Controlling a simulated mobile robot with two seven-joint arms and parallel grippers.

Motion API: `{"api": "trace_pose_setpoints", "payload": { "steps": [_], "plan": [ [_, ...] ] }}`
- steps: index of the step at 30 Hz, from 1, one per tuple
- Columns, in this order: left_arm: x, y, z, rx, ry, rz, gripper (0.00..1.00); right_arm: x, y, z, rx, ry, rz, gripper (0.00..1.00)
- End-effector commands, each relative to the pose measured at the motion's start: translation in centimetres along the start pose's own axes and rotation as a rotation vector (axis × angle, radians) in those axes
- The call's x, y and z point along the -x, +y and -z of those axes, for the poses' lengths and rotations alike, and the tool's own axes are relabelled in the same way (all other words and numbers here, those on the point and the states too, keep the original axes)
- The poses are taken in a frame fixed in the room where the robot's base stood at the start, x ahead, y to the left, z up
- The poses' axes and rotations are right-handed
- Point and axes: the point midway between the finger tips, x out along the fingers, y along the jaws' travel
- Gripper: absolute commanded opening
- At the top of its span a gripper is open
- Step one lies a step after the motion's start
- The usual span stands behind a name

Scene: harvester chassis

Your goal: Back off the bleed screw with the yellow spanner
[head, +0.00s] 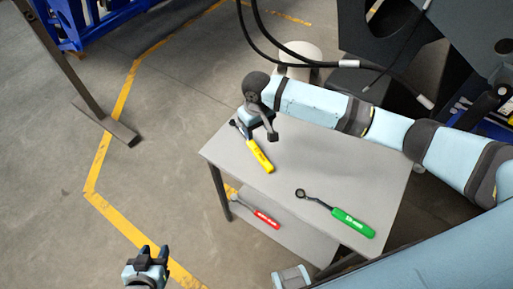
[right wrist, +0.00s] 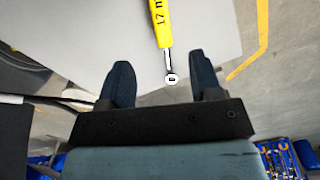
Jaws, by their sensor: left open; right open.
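The yellow spanner (head: 260,156) lies on the grey table top near its left edge, its dark ring end towards the upper left. In the right wrist view the spanner (right wrist: 161,22) points its ring end in between the finger pads, its handle marked "17 m…". My right gripper (head: 258,128) is open over the spanner's ring end, with nothing held; its fingers also show in the right wrist view (right wrist: 161,75). My left gripper (head: 153,254) is open and empty over the floor at the lower left. I cannot make out the bleed screw in either view.
A green spanner (head: 352,222) lies on the right of the table top (head: 310,165). A red spanner (head: 266,218) lies on the lower shelf (head: 295,236). Dark chassis parts and black hoses (head: 330,64) stand behind. A post (head: 62,60) stands at the left.

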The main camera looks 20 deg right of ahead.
Motion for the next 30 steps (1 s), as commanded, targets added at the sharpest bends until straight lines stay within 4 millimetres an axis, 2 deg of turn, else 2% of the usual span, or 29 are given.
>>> {"api": "trace_pose_setpoints", "payload": {
  "steps": [3, 9, 17, 24, 30],
  "plan": [
    [0.1, 0.0, 0.0, -0.001, -0.001, 0.000, 0.43, -2.5, 0.0, -0.1, -0.001, -0.004, 0.001, 0.58],
    [0.1, 0.0, -0.1, -0.001, -0.002, 0.000, 0.43, -6.1, -0.1, 0.0, 0.001, 0.000, 0.001, 0.58],
    [0.1, -0.1, -0.1, -0.001, -0.003, 0.001, 0.43, -8.0, -0.1, 0.2, 0.001, 0.002, 0.002, 0.58],
    [0.2, -0.1, 0.1, -0.001, -0.004, 0.001, 0.43, -11.6, 0.0, 0.9, 0.001, 0.000, 0.002, 0.58],
    [0.2, -0.1, 0.1, -0.001, -0.004, 0.001, 0.43, -12.7, 0.0, 0.9, 0.002, 0.003, 0.003, 0.58]
  ]
}}
